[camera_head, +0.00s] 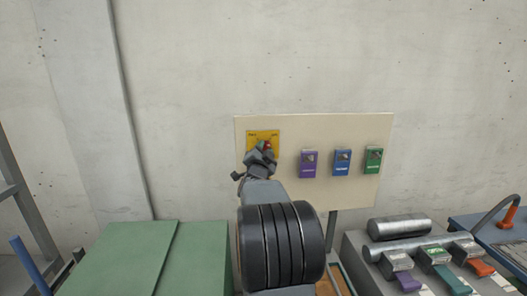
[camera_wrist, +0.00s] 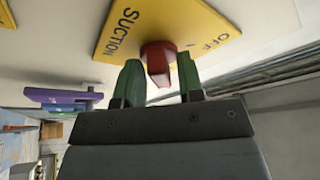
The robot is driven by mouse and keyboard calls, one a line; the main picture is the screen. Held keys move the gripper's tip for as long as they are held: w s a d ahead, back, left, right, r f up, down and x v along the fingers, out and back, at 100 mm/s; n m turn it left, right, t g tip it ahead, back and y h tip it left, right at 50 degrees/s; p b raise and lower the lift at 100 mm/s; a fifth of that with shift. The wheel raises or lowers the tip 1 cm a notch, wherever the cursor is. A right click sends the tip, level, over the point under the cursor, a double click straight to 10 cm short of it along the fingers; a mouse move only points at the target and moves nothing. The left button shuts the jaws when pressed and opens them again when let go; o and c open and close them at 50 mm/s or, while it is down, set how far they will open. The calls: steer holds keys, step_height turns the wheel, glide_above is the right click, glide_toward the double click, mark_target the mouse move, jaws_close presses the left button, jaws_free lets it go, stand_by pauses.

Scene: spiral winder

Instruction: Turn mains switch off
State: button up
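A yellow switch plate (camera_head: 254,135) is on the left of the cream panel. In the wrist view the plate (camera_wrist: 205,15) bears the words SUCTION and OFF; I cannot read a mains label. A red rotary knob (camera_wrist: 158,62) stands out from it, and shows small in the head view (camera_head: 267,145). My gripper (camera_wrist: 160,75) is at the knob, its two green fingers apart, one on each side of the knob's handle. It looks open; whether a finger touches the handle is unclear. In the head view my gripper (camera_head: 262,154) partly covers the plate and knob.
Purple (camera_head: 308,164), blue (camera_head: 342,163) and green (camera_head: 374,160) switch boxes sit on the cream panel (camera_head: 310,130) to the right. Green-topped cabinets (camera_head: 130,255) stand lower left. A grey bench (camera_head: 360,250) with metal cylinders and coloured-handled parts stands lower right.

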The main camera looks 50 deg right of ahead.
steer(key=shift+s+a+r, duration=0.1)
steer(key=shift+a+r, duration=0.05)
jaws_close()
steer(key=shift+b, duration=0.35)
steer(key=n+t+y+b, duration=0.1)
steer(key=n+t+b, duration=0.1)
steer(key=n+b, duration=0.2)
steer(key=n+t+y+b, duration=0.2)
steer(key=n+b, duration=0.3)
steer(key=n, duration=0.3)
steer(key=n+t+y+b, duration=0.2)
steer(key=n+t+b, duration=0.1)
steer(key=n+b, duration=0.2)
steer(key=shift+s+d+r+n, duration=0.15)
steer(key=shift+s+d+n, duration=0.2)
steer(key=shift+n, duration=0.15)
steer(key=n+y+p, duration=0.1)
steer(key=n+y, duration=0.1)
steer(key=n, duration=0.1)
steer(key=shift+r+n+t, duration=0.1)
steer(key=shift+n+t, duration=0.2)
steer(key=shift+n+y+p, duration=0.85)
steer(key=shift+n+y, duration=0.05)
steer(key=shift+n, duration=1)
steer(key=shift+y, duration=0.3)
